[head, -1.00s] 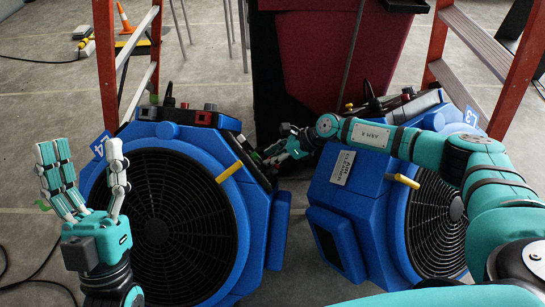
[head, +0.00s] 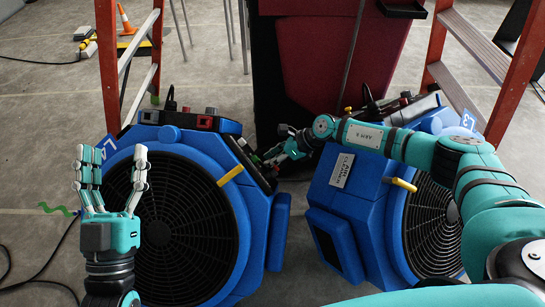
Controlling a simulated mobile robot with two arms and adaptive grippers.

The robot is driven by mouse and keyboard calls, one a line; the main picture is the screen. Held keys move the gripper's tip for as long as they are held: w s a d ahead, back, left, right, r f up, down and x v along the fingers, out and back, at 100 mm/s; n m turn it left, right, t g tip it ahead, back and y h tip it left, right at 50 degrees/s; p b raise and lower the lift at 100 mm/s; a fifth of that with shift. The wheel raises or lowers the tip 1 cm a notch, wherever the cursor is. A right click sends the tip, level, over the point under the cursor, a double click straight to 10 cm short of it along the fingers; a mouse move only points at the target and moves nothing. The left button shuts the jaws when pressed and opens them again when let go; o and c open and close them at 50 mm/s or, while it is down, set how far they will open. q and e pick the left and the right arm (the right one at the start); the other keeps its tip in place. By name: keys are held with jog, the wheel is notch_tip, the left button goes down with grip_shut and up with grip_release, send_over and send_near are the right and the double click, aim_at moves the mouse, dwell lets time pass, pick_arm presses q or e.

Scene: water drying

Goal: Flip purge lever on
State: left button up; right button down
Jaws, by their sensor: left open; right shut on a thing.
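Two blue air units with round black grilles stand on the floor, the left one (head: 175,137) and the right one (head: 345,205). The left unit has a dark control panel (head: 247,160) along its upper right edge. My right gripper (head: 272,158) reaches in from the right to this panel and is shut on a small part there. Its fingers hide most of that part, so I cannot tell for sure that it is the purge lever or how it is set. My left gripper (head: 112,160) is open and empty, upright in front of the left unit's left side.
Yellow handles (head: 230,174) project from the units. Orange ladder legs (head: 108,70) stand behind on both sides. A dark red and black cabinet (head: 315,60) stands behind the gap. Black cables lie on the floor at left; an orange cone (head: 125,20) stands far back.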

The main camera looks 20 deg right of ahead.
jog(key=c, duration=1.6)
grip_release()
jog(key=shift+d, duration=0.1)
jog(key=v, duration=1.2)
